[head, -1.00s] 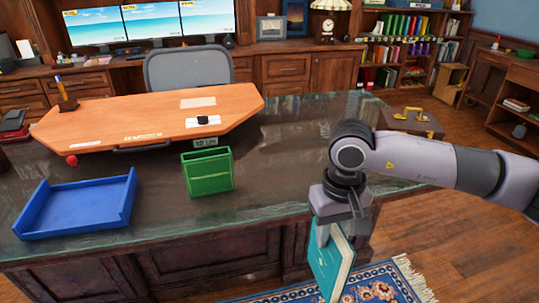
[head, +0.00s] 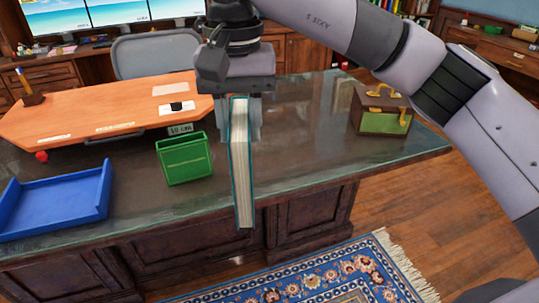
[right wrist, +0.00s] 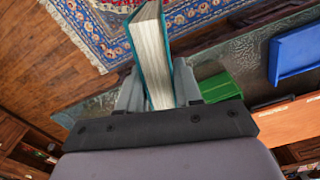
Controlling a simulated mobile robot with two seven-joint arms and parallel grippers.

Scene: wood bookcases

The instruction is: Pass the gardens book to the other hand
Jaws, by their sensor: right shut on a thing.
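The gardens book (head: 242,165) has a teal cover, and its pale page edges face me in the head view. It hangs upright, long side down, from my right gripper (head: 242,120), in front of the desk's near edge. The right gripper is shut on its upper end. In the right wrist view the book (right wrist: 150,55) stands between the two fingers (right wrist: 158,95), pages toward the camera. I cannot read a title. My left gripper is not in view.
The dark desk top (head: 300,130) holds a blue tray (head: 60,215), a green holder (head: 185,160) and an orange board (head: 100,115). A brown and green case (head: 383,112) stands at the right end. A patterned rug (head: 340,275) lies on the floor in front.

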